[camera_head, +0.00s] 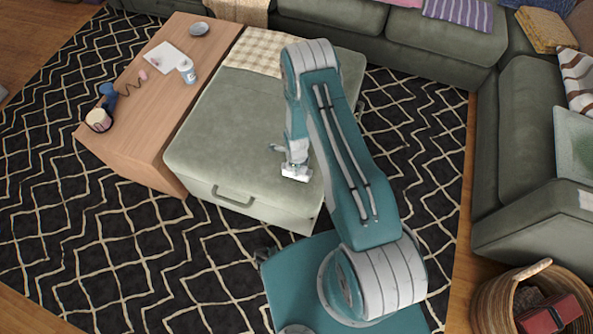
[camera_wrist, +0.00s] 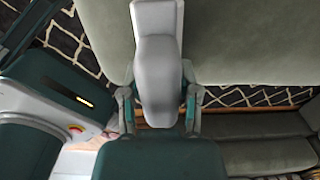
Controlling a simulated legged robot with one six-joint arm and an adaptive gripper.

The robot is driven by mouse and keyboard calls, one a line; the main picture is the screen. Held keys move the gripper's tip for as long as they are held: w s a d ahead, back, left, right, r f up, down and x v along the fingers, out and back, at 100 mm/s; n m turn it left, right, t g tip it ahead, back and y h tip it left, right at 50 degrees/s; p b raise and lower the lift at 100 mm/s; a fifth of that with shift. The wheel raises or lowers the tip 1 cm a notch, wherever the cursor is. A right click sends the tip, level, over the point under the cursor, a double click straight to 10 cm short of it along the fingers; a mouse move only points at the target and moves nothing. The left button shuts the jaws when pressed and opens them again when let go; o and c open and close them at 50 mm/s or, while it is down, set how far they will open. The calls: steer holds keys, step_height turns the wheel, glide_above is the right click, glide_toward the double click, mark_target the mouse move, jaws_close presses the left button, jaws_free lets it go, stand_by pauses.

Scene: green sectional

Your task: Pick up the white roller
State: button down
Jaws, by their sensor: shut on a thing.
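The white roller (camera_head: 296,173) is at the end of my arm in the head view, over the front right part of the green ottoman top. In the wrist view the roller (camera_wrist: 157,72) has a pale block-like end at the top and a rounded grey body below. My gripper (camera_wrist: 158,98) has one finger on each side of that body and is shut on it. In the head view my gripper (camera_head: 292,155) is small and partly merges with the roller. I cannot tell from these views how far the roller is above the ottoman.
The green ottoman (camera_head: 225,130) has a checked cloth (camera_head: 257,50) at its back. A wooden table (camera_head: 145,120) beside it holds a white bottle (camera_head: 187,73), a bowl (camera_head: 199,29) and other items. A green sectional (camera_head: 345,25) stands behind and right; a basket (camera_head: 490,305) is front right.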

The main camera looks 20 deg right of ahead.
steer(key=shift+r, duration=0.5)
steer(key=s+d+r, duration=0.1)
steer(key=s+r, duration=1.1)
steer(key=s, duration=0.2)
steer(key=shift+d, duration=0.2)
steer(key=c, duration=1.3)
jaws_free()
steer(key=shift+w, duration=0.15)
steer(key=shift+c, duration=0.2)
